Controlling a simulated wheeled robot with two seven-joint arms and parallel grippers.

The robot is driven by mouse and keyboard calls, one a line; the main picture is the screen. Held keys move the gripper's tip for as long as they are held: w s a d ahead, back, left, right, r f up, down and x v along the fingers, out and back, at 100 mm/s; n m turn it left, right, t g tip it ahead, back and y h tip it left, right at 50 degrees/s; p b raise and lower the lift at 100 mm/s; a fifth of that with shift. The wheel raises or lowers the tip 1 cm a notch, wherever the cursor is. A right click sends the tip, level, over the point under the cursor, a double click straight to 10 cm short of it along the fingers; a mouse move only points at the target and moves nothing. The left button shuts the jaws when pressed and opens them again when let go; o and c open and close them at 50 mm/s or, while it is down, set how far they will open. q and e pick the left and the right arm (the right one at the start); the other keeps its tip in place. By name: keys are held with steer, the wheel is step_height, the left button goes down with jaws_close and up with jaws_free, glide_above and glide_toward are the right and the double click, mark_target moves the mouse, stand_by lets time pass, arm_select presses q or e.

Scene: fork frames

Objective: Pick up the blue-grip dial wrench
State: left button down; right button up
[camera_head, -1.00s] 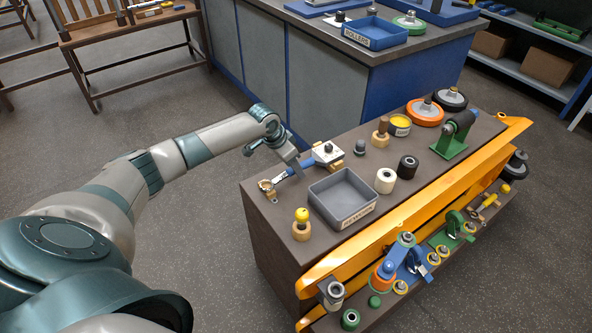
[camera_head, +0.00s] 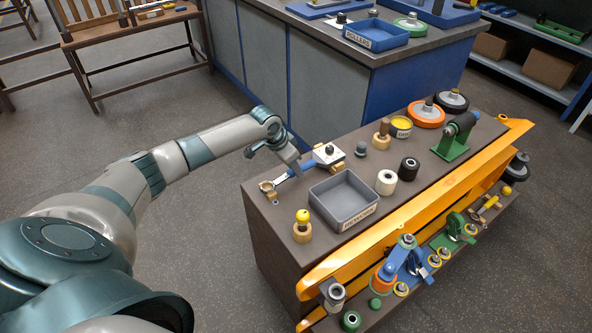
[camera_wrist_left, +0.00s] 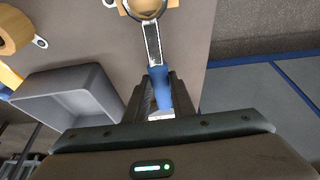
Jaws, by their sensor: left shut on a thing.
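The blue-grip dial wrench (camera_head: 281,180) lies near the far left edge of the brown bench top, with its ring-shaped head at a small wooden rest (camera_head: 269,193). My left gripper (camera_head: 296,167) is over its handle. In the left wrist view, the fingers of my left gripper (camera_wrist_left: 157,86) are shut around the blue grip (camera_wrist_left: 158,80); the metal shaft runs up to the round head at the top edge. The handle's far end is partly hidden by the gripper. I cannot tell whether the wrench is clear of its rests. My right gripper is not in view.
A grey REWORK tray (camera_head: 343,200) stands right beside the wrench. A white block with a black knob (camera_head: 328,154) is at the handle end. A yellow-topped wooden peg (camera_head: 302,226) stands in front. White and black rollers (camera_head: 386,182) stand right of the tray.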

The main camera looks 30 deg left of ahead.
mark_target(302, 166)
arm_select(q)
steer(key=shift+r, duration=0.15)
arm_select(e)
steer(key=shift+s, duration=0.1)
arm_select(q)
steer(key=shift+r, duration=0.45)
steer(key=r, duration=0.3)
steer(key=shift+w+d+r, duration=0.2)
steer(key=w+d+r, duration=0.6)
steer(key=w+d, duration=0.1)
steer(key=d, duration=0.1)
steer(key=shift+w+d+r+b, duration=0.2)
steer(key=shift+r+b, duration=0.05)
steer(key=shift+b, duration=0.15)
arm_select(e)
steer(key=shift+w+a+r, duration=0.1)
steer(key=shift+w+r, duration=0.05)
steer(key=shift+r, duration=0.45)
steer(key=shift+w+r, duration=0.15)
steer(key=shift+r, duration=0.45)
arm_select(q)
steer(key=c, duration=2.2)
jaws_free()
jaws_close()
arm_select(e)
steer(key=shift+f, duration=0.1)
